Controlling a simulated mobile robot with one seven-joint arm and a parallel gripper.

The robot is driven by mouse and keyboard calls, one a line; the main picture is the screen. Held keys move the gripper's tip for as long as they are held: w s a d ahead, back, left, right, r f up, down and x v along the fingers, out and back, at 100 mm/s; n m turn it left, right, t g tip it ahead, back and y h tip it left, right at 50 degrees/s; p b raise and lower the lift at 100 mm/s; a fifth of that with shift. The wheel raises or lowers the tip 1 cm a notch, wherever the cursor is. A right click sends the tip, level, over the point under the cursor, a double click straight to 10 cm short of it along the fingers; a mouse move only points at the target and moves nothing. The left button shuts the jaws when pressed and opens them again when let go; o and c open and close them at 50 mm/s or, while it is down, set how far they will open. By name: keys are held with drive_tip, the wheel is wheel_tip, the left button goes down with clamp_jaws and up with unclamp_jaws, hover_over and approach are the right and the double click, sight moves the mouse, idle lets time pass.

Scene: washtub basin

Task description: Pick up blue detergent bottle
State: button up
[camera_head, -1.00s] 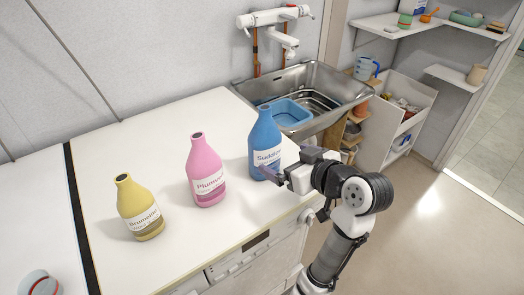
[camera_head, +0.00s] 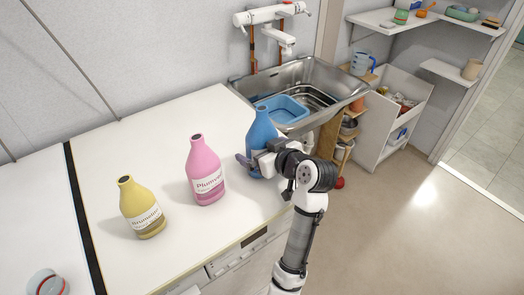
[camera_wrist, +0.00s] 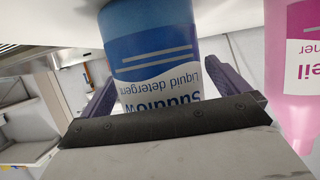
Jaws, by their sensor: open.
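The blue detergent bottle (camera_head: 261,128) stands upright on the white counter (camera_head: 120,250) near the sink. In the wrist view the blue bottle (camera_wrist: 155,55) fills the middle, upside down in that picture, with its white label showing. My gripper (camera_head: 250,164) is at the lower part of the bottle in the head view. In the wrist view my gripper (camera_wrist: 165,90) is open, with one purple finger on each side of the bottle. I cannot tell whether the fingers touch it. Part of the bottle's lower right side is hidden behind my gripper in the head view.
A pink bottle (camera_head: 204,170) stands just left of the blue one, and a yellow bottle (camera_head: 140,208) is further left. A steel sink (camera_head: 335,88) with a blue basin (camera_head: 283,108) lies behind. A round grey object (camera_head: 45,284) sits at the lower left.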

drive_tip(key=shift+c, duration=0.4)
drive_tip(key=shift+r, duration=0.15)
drive_tip(key=c, duration=1.6)
drive_tip(key=shift+c, duration=0.2)
